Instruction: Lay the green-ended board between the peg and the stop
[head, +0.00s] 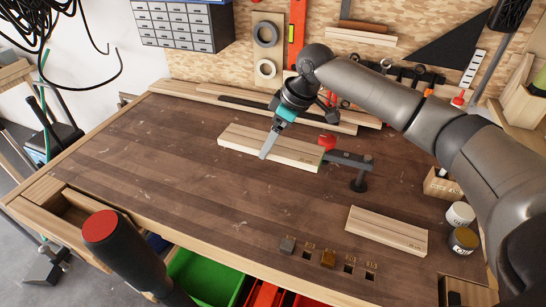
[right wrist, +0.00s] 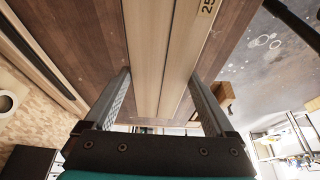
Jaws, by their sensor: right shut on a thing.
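A long pale board (head: 255,142) lies near the middle of the bench, with a hint of green at its right end. My right gripper (head: 269,146) reaches down over it and is shut on it. In the right wrist view the board (right wrist: 165,60) runs between the two fingers (right wrist: 160,85).
A second, shorter board (head: 388,230) lies at the front right. A black clamp (head: 358,178) with a red knob (head: 327,142) is close to the held board's right end. Tins (head: 460,215) stand at the right edge. The bench's left half (head: 150,160) is clear.

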